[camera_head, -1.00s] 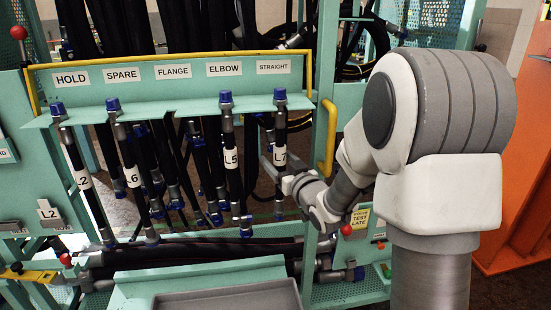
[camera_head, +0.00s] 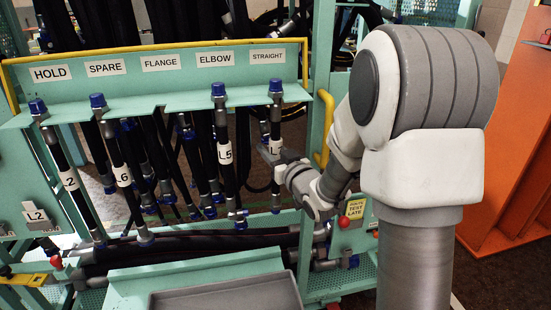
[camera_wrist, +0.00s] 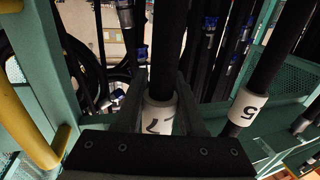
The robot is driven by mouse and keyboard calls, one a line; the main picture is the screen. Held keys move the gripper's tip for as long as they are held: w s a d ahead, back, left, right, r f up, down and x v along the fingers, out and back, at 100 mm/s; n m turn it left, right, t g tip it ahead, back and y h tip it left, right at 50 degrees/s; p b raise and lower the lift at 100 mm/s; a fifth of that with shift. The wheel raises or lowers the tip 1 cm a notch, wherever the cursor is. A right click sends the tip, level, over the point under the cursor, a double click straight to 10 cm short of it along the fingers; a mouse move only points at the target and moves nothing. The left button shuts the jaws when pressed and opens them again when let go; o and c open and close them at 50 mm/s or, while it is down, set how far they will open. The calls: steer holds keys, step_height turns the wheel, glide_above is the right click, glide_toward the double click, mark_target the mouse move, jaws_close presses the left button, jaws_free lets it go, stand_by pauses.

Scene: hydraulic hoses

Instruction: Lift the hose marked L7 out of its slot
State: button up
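The L7 hose (camera_head: 275,119) is a black hose with a blue cap and a white tag. It hangs upright in the rack under the STRAIGHT label, its cap above the slotted shelf. My gripper (camera_head: 269,152) is at its tag and covers part of the marking. In the wrist view, the hose (camera_wrist: 172,50) runs between the two fingers of my gripper (camera_wrist: 162,88), with the tag between them. The fingers lie close on both sides. I cannot tell whether they press on it.
The L5 hose (camera_head: 225,152) hangs close to the left, and shows at right in the wrist view (camera_wrist: 247,106). The L6 hose (camera_head: 123,176) hangs further left. A yellow handle (camera_head: 325,130) stands right of the L7 hose. A grey tray (camera_head: 225,298) is below.

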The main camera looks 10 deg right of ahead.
jaws_close()
steer(key=shift+r, duration=0.1)
steer(key=s+b, duration=1.4)
steer(key=s, duration=0.4)
steer(key=shift+r+b, duration=0.25)
steer(key=shift+b, duration=0.15)
stand_by(0.3)
